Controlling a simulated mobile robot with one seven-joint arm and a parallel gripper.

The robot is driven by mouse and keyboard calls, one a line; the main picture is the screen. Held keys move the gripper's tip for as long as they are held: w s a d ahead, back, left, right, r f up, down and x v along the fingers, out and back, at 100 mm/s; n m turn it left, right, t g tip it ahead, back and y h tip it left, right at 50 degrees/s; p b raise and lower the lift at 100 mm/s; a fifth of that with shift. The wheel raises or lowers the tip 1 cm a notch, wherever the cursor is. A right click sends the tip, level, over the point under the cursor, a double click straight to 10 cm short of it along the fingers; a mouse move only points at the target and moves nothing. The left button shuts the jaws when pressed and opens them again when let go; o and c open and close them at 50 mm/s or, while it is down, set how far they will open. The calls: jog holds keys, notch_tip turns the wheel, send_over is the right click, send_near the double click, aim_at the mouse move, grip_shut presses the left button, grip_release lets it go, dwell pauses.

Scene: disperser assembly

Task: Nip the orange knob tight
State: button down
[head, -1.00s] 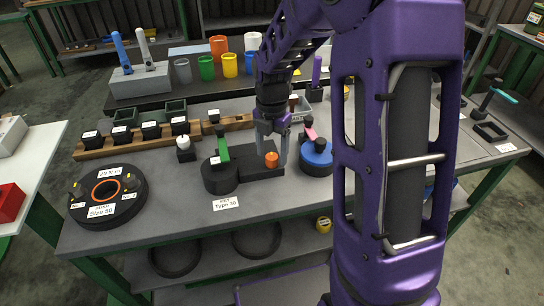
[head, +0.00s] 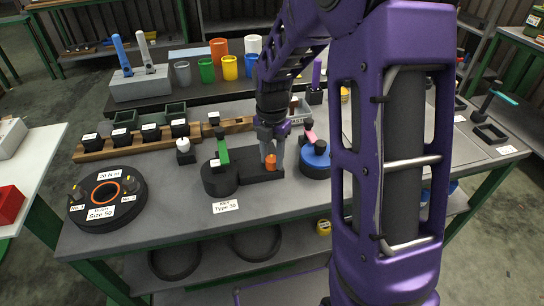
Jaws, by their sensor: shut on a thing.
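The orange knob (head: 270,163) stands at the right end of a dark fixture (head: 262,180) on the grey table. The fixture has a round black base with an upright green handle (head: 222,150) at its left, and a label in front of it. My gripper (head: 269,152) points down over the knob, its grey fingers close together. It is shut on the orange knob, whose front shows below and between the fingers. The far finger's contact is partly hidden.
A blue-topped round fixture (head: 316,154) stands close at the right. A black disc with an orange ring (head: 106,191) lies at the left. A wooden rack of black blocks (head: 150,136) and coloured cups (head: 230,67) stand behind. My arm hides the table's right part.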

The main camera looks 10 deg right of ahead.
jog(key=shift+m, duration=0.3)
jog(key=m+p, duration=0.1)
jog(key=m, duration=0.4)
jog(key=shift+r+p, duration=0.1)
jog(key=shift+p, duration=0.2)
jog(key=m, duration=0.5)
jog(key=shift+m+p, duration=0.3)
jog(key=shift+m, duration=0.1)
jog(key=m, duration=1)
jog(key=shift+m, duration=0.4)
jog(key=shift+c, duration=2.4)
grip_release()
jog(key=shift+s, duration=0.1)
jog(key=shift+p, duration=0.3)
